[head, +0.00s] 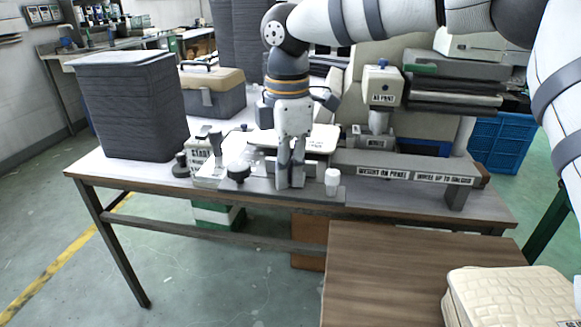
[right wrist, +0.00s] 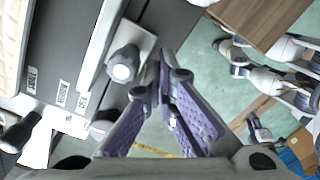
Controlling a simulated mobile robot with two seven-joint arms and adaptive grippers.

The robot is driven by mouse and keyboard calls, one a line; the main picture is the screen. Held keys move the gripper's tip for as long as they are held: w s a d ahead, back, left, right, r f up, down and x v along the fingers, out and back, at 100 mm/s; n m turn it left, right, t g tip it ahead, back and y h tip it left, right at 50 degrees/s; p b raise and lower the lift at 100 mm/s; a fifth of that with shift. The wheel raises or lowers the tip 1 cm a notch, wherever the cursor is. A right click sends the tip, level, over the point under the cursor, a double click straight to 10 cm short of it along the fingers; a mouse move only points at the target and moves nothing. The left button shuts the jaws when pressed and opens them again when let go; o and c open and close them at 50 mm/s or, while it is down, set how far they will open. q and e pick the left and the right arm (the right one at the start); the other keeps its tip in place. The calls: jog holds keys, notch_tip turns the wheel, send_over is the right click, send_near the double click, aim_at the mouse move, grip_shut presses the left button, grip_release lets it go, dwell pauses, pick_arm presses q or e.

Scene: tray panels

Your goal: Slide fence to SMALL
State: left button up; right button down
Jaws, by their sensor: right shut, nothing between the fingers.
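My right gripper (head: 290,182) points down at the grey plate on the table's front edge, its fingers together and empty. In the right wrist view its fingertips (right wrist: 165,70) are closed beside a grey post with a white top (right wrist: 122,65). I cannot tell whether they touch it. The white post (head: 332,182) stands just right of the gripper in the head view. A long pale bar (right wrist: 100,48), possibly the fence, runs beside the post.
A black knob (head: 238,170) stands left of my gripper, near the START sign (head: 202,152). A white tray (head: 318,138) lies behind. A tall stack of dark trays (head: 130,105) fills the table's left. A wooden table (head: 390,275) with a cream cushion-like item (head: 510,295) is in front.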

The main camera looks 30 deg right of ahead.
jog(key=shift+w, duration=0.1)
